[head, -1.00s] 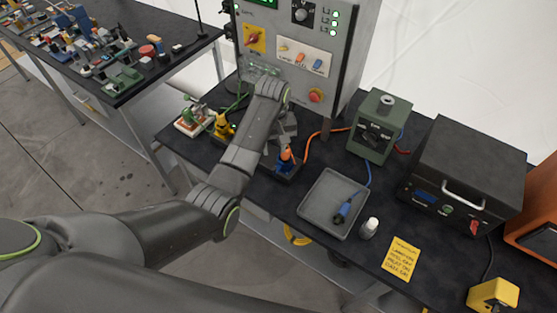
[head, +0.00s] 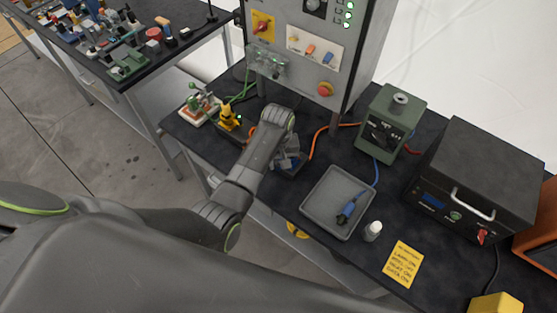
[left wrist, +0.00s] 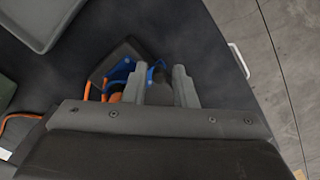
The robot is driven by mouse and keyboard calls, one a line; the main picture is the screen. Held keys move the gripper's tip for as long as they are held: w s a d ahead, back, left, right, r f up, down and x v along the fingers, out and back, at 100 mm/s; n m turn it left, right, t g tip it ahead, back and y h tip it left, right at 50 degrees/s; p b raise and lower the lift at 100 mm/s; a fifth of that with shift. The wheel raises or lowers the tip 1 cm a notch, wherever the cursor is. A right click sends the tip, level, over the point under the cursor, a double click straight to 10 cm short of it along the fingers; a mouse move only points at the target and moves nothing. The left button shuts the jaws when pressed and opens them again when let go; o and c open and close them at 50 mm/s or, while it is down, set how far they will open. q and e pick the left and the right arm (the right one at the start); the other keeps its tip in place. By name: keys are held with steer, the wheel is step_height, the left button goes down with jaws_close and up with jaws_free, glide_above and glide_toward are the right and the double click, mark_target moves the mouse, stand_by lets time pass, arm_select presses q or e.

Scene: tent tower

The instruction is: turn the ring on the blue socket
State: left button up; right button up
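The blue socket (left wrist: 122,72) shows in the left wrist view as blue curved parts on a dark base, with an orange piece (left wrist: 115,97) beside it. In that view my left gripper (left wrist: 165,72) has its two grey fingers apart, over the socket's right side. A blue curved part and something dark show in the gap. I cannot tell whether the fingers touch the ring. In the head view my left gripper (head: 291,158) is low over the bench and hides most of the socket. My right gripper is not in view.
A grey tray (head: 318,213) with a blue connector (head: 347,212) lies to the right, near a white bottle (head: 372,231). A green device (head: 386,130) stands behind. An orange cable (head: 322,138) runs close to the gripper. A yellow item (head: 229,117) stands to the left, below the grey panel (head: 348,95).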

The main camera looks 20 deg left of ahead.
arm_select(q)
steer(key=shift+w, duration=0.1)
jaws_close()
steer(key=shift+d, duration=0.1)
steer(key=w+d+n, duration=0.3)
steer(key=d+n, duration=0.4)
steer(key=n, duration=1.1)
steer(key=shift+w+d, duration=0.35)
steer(key=shift+w, duration=0.05)
steer(key=shift+o, duration=1.4)
jaws_free()
